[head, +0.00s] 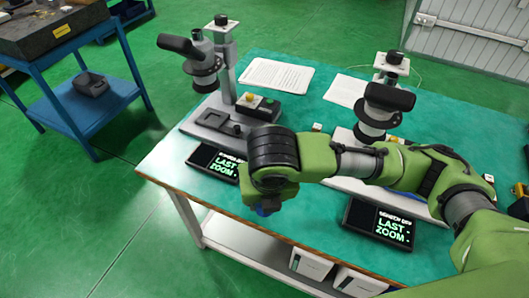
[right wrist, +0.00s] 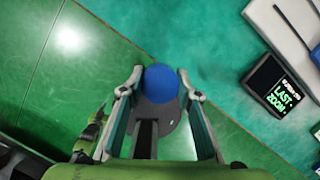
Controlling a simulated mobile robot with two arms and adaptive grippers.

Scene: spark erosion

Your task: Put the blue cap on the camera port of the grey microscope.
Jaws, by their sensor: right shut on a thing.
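My right gripper (head: 265,203) is over the near edge of the table, left of its middle in the head view. In the right wrist view its two fingers (right wrist: 160,88) are closed around the blue cap (right wrist: 160,78). Only a little blue of the cap (head: 267,211) shows under the gripper in the head view. A microscope with a grey stand (head: 224,60) and a black eyepiece head stands at the table's back left, apart from the gripper. A short grey tube (head: 197,35) rises from its top. My left gripper is out of view.
A second microscope (head: 388,100) stands at the right, partly behind my right arm. Lit displays (head: 217,163) (head: 380,224) lie near the front edge. Paper sheets (head: 276,75) lie at the back. A blue trolley (head: 88,105) stands left, across open floor.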

